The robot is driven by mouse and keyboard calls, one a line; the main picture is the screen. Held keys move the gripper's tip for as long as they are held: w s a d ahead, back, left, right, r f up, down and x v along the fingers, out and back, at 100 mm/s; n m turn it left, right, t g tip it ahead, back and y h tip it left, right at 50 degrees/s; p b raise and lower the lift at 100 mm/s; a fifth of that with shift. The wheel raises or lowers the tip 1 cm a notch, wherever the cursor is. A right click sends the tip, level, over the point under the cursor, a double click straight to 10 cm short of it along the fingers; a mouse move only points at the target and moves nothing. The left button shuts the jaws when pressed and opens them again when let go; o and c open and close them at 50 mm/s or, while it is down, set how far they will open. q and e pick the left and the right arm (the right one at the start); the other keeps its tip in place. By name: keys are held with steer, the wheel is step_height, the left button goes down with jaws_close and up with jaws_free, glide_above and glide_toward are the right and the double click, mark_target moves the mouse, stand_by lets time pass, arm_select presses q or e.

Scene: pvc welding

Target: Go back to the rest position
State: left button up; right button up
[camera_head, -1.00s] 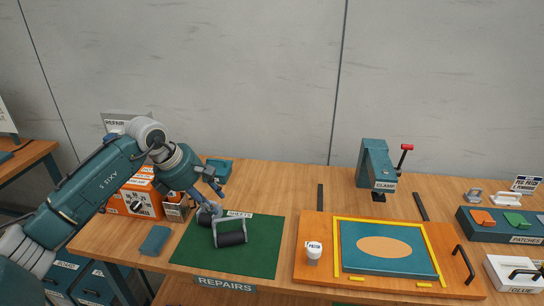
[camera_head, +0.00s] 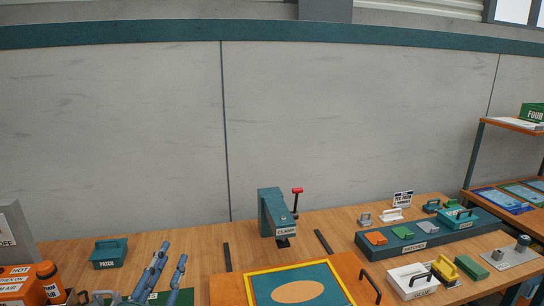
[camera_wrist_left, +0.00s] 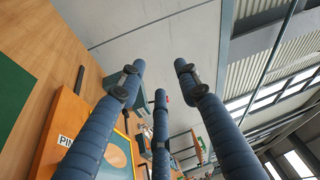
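My left gripper (camera_head: 173,252) shows at the lower left of the head view with its blue fingers pointing up. Its fingers also show in the left wrist view (camera_wrist_left: 160,78), spread apart with nothing between them, so it is open and empty. It is above the bench, left of the teal clamp (camera_head: 274,212) and the orange board (camera_head: 232,290), and apart from both. Most of the left arm is below the head view's edge. My right gripper is in neither view.
A patches tray (camera_head: 408,238) and a white glue tray (camera_head: 412,284) are at the right. A shelf (camera_head: 515,124) stands at the far right. The space before the wall is clear.

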arm_select(q)
steer(key=s+a+f+n+g+y, duration=0.2)
steer(key=s+f+n+g, duration=0.25)
steer(key=f, duration=0.45)
steer(key=s+a+f+n+g+y, duration=0.25)
steer(key=s+f+n, duration=0.3)
steer(key=f, duration=0.35)
steer(key=s+d+f+n+g+h, duration=0.15)
steer(key=s+d+f+g, duration=0.35)
steer(key=s, duration=0.5)
steer(key=s+d+f+n+g+h, duration=0.1)
steer(key=s+d+f+n+g, duration=0.15)
steer(key=s+f+g, duration=0.5)
steer(key=s+f+t, duration=0.1)
steer(key=s+f, duration=0.2)
steer(key=f, duration=1.1)
steer(key=s+f+t, duration=0.1)
steer(key=s+f, duration=0.3)
steer(key=f, duration=1)
steer(key=s+a+f, duration=0.1)
steer(key=s+f, duration=0.5)
steer(key=s, duration=0.1)
steer(key=s+a+f+g, duration=0.1)
steer(key=s+a+f, duration=0.1)
steer(key=s+f, duration=0.5)
steer(key=shift+s+a+f, duration=0.25)
steer(key=shift+s, duration=0.4)
steer(key=shift+g, duration=0.25)
